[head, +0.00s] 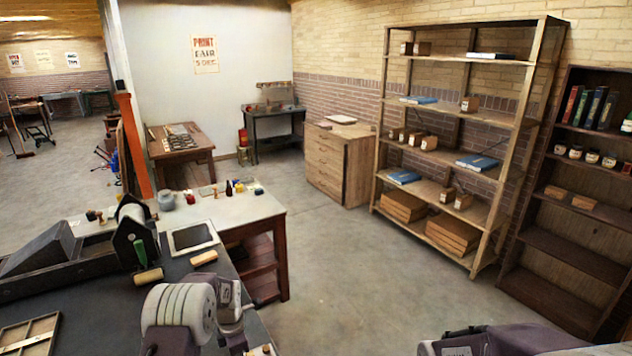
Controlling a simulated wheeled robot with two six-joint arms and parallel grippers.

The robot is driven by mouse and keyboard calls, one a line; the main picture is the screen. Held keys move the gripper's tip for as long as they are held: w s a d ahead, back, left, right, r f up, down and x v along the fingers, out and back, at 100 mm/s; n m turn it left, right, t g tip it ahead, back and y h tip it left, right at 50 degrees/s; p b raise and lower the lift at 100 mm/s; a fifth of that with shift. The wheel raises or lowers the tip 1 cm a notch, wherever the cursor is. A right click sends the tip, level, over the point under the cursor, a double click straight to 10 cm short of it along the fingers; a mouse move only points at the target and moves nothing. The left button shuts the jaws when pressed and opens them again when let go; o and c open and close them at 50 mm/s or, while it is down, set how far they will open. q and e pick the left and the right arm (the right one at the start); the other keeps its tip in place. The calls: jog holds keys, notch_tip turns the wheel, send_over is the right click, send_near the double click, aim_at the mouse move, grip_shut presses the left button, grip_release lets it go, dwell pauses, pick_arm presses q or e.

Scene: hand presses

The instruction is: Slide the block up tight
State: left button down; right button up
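Two small pale wooden blocks lie on the dark bench top, one nearer (149,275) and one further right (204,258). I cannot tell which block the task means. A wooden frame (30,336) lies at the bottom left, cut off by the picture edge. A press with a long dark bed (70,262) and a round green and black part (136,236) stands at the left. My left arm rises at the bottom, right of the nearer block; I cannot make out its fingers. Only links of my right arm show at the bottom right; its gripper is out of view.
A white-rimmed dark plate (191,237) lies beyond the blocks. A pale table (240,208) behind carries a grey pot (167,201) and small bottles. A drawer cabinet (337,163) and an open shelf unit (462,135) stand further back. The middle floor is clear.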

pick_arm(q)
jog(key=shift+w+d, duration=0.15)
jog(key=shift+d, duration=0.1)
dwell(0.6)
jog(key=c, duration=1.2)
grip_release()
jog(key=shift+c, duration=0.2)
jog(key=shift+r, duration=0.1)
notch_tip(320, 180, up, 7)
jog(key=p, duration=0.5)
